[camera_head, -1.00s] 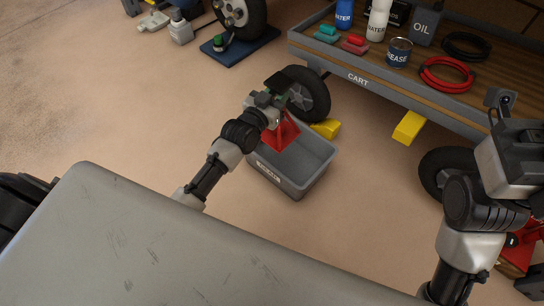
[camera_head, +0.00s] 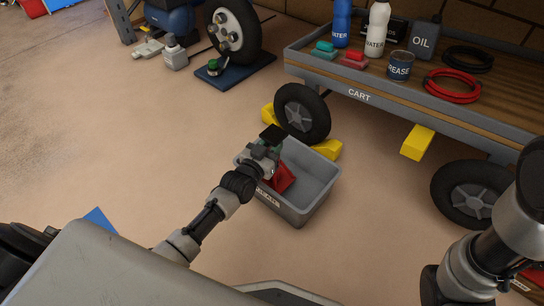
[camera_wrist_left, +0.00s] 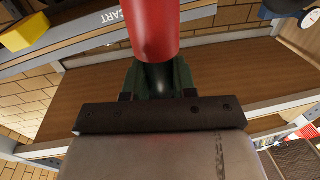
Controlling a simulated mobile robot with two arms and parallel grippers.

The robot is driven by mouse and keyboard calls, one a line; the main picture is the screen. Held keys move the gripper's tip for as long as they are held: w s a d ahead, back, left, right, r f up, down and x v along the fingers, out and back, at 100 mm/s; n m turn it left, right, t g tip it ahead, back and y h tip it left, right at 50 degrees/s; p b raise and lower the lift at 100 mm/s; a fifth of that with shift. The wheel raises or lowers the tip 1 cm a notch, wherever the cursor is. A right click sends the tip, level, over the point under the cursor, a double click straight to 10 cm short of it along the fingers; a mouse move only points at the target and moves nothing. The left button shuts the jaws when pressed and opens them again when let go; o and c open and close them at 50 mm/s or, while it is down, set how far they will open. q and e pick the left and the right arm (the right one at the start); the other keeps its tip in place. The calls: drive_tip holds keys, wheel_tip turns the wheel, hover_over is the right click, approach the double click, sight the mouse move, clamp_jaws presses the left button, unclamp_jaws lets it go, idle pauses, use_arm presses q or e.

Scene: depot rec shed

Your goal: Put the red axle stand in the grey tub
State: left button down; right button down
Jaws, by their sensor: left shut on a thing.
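The red axle stand (camera_head: 282,179) shows inside the outline of the grey tub (camera_head: 318,196) in the head view, near its left side. My left gripper (camera_head: 268,152) is shut on the stand's upper part, at the tub's left rim, and hides some of the stand. I cannot tell whether the stand touches the tub's floor. In the left wrist view, the red stand (camera_wrist_left: 152,28) rises from between the fingers of my left gripper (camera_wrist_left: 155,80). My right arm is at the right edge of the head view, with its gripper out of sight.
The cart (camera_head: 360,97) stands behind the tub, carrying bottles, a grease can (camera_head: 399,66) and coiled cables. A yellow chock (camera_head: 327,149) lies by the cart wheel (camera_head: 302,112), close behind the tub. The floor to the left is largely clear.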

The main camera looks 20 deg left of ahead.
use_arm(q)
wheel_tip(320, 180, down, 3)
drive_tip(key=shift+f+b, duration=0.2)
drive_tip(key=shift+b, duration=0.95)
drive_tip(key=shift+r, duration=0.15)
drive_tip(key=c, duration=1.3)
unclamp_jaws()
drive_tip(key=shift+f, duration=0.3)
drive_tip(key=o, duration=0.4)
drive_tip(key=shift+r, duration=0.1)
